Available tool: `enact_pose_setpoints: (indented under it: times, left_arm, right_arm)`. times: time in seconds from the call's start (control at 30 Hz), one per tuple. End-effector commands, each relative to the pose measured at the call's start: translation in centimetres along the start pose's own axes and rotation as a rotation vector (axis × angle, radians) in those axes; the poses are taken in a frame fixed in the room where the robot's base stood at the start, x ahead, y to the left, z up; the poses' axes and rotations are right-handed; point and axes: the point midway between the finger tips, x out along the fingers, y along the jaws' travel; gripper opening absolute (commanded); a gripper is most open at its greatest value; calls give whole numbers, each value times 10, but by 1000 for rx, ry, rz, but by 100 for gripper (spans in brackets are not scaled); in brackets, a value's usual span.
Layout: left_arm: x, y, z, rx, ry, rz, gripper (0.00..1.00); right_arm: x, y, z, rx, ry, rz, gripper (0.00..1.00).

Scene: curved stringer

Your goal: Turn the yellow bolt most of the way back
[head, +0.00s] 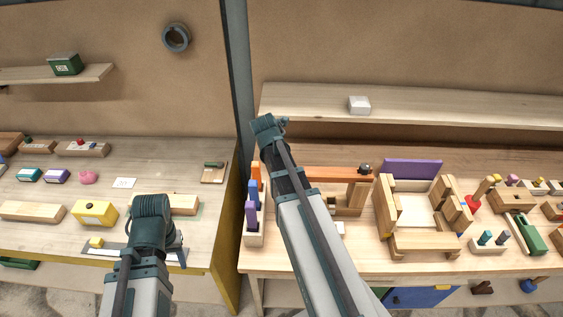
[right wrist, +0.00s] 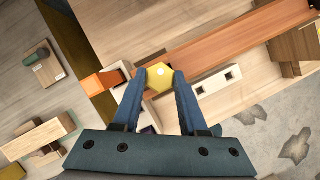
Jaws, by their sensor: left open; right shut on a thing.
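The yellow bolt (right wrist: 159,73) shows its six-sided head in the right wrist view, at the near end of the long orange-brown beam (right wrist: 232,50). My right gripper (right wrist: 160,80) is shut on the bolt head, one blue finger on each side. In the head view the beam (head: 330,173) runs right from behind my right arm, which hides the bolt and the right gripper. My left gripper (head: 174,244) is low over the left bench, open as far as shown and largely hidden by its own arm. It appears apart from the beam.
A rack with purple, blue and orange pegs (head: 251,215) stands close left of my right arm. A dark knob (head: 365,168) sits on the beam's far end. A wooden frame with a purple panel (head: 412,168) stands to the right. A yellow box (head: 95,212) lies on the left bench.

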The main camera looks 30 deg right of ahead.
Motion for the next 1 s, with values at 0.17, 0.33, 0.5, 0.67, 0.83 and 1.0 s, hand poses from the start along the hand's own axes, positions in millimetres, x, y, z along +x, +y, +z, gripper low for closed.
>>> enact_pose_setpoints:
  times: [0.17,0.33,0.5,0.67,0.83,1.0]
  left_arm:
    - [-1,0,0,0,0,0,50]
    - [-1,0,0,0,0,0,50]
    - [-1,0,0,0,0,0,50]
    - [-2,0,0,0,0,0,50]
    - [-2,0,0,0,0,0,50]
    - [-2,0,0,0,0,0,50]
  right_arm:
    - [-1,-2,0,-139,0,58,0]
    - [-1,-2,0,-173,0,69,0]
    - [-1,-2,0,-173,0,69,0]
    - [-2,-4,1,-267,0,110,0]
    - [-2,-4,2,-421,2,174,0]
    - [-2,-4,1,-491,1,203,0]
